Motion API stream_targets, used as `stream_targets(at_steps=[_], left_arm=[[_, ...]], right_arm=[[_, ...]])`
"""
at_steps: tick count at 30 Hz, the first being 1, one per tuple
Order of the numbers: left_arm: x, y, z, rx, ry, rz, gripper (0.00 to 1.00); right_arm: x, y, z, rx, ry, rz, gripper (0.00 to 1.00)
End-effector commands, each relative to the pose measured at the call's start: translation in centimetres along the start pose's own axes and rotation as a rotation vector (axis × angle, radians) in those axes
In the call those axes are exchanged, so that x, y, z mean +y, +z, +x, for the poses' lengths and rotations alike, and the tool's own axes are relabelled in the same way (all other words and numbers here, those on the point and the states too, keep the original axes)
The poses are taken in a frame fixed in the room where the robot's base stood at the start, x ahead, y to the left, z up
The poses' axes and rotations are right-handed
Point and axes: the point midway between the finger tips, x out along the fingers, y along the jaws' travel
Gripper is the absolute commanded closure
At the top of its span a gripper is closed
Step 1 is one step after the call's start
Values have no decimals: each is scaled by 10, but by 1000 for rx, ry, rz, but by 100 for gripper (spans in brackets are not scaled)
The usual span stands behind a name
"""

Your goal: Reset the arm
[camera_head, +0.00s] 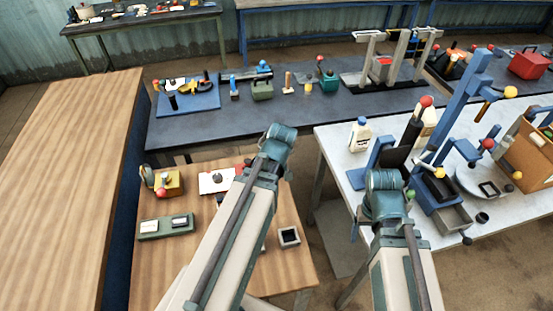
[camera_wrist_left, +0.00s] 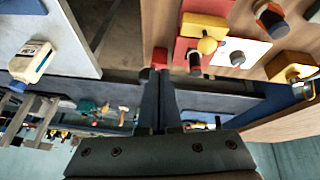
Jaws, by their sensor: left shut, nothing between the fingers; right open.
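My left arm reaches up from the bottom of the head view to a teal wrist joint (camera_head: 280,143); its gripper is hidden there. In the left wrist view my left gripper (camera_wrist_left: 165,88) has its two dark fingers together with nothing between them. My right arm rises at the right to another teal joint (camera_head: 387,185). Beyond it, my right gripper (camera_head: 415,155) is dark, open and empty, and appears in front of the blue stand on the white table. Its fingertips are hard to separate from the stand. Neither gripper holds anything.
A white bottle (camera_head: 360,136) stands on the white table (camera_head: 340,150), left of a tall blue stand (camera_head: 458,103). A dark bench (camera_head: 220,122) holds several tools. A bare wooden top (camera_head: 70,180) is at left.

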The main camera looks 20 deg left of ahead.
Motion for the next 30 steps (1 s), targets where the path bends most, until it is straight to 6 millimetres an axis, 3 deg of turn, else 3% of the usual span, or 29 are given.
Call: stream_targets(at_steps=[11, 14, 17, 24, 27, 30], left_arm=[[0, 0, 0, 0, 0, 1, 100], [5, 13, 2, -20, 0, 46, 100], [20, 54, 4, -88, -3, 205, 100], [45, 184, -8, -325, 6, 774, 100], [45, 222, -16, -401, 16, 959, 100], [44, 245, -23, -452, 27, 1082, 100]], right_arm=[[0, 0, 0, 0, 0, 0, 24], [0, 0, 5, 0, 0, 0, 24], [-2, -1, 17, 0, 0, -1, 24], [-4, -3, 47, 0, 1, -2, 24], [-5, -3, 55, 0, 1, -3, 24], [-6, -3, 59, 0, 1, -3, 24]])
